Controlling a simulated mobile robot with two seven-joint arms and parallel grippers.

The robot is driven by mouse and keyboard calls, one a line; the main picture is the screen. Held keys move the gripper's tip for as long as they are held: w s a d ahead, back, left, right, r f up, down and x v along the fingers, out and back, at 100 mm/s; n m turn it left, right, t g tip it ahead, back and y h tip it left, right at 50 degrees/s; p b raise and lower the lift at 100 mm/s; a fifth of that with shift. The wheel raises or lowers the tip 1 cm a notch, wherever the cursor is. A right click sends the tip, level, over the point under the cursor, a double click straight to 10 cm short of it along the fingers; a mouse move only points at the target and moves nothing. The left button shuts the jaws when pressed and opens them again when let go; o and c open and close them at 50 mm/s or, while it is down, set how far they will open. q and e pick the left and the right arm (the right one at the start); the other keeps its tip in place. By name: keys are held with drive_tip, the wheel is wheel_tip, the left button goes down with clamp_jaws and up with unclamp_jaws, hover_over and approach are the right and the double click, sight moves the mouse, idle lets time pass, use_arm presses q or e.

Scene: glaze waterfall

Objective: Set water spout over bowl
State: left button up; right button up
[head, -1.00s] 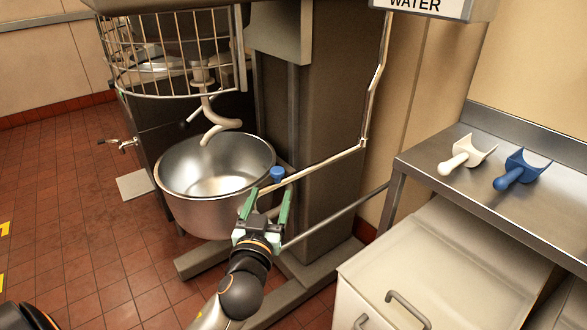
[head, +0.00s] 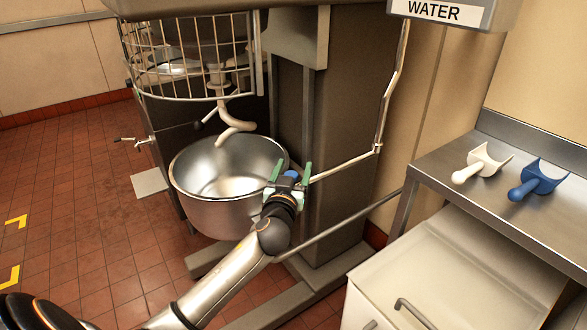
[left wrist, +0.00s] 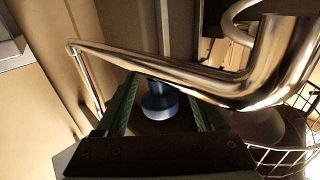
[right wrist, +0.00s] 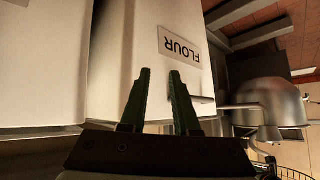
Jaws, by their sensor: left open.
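The water spout (head: 345,163) is a thin metal pipe that drops from the WATER box (head: 434,10) and runs left toward the right rim of the steel mixer bowl (head: 205,213). Its far end is hidden by my left gripper in the head view. My left gripper (head: 291,168) is open at the blue knob (head: 291,175). In the left wrist view the blue knob (left wrist: 158,104) hangs below the pipe (left wrist: 170,72), between the open fingers. My right gripper (right wrist: 160,73) is open and empty, pointing toward a white FLOUR bin (right wrist: 175,55).
The mixer's wire guard (head: 185,62) and dough hook (head: 235,122) are above the bowl. A steel shelf (head: 440,165) at right holds a white scoop (head: 480,165) and a blue scoop (head: 537,180). Pale bins (head: 450,270) stand below it.

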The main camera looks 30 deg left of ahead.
use_arm(q)
drive_tip(key=shift+c, duration=0.3)
clamp_jaws()
idle(0.3)
idle(0.8)
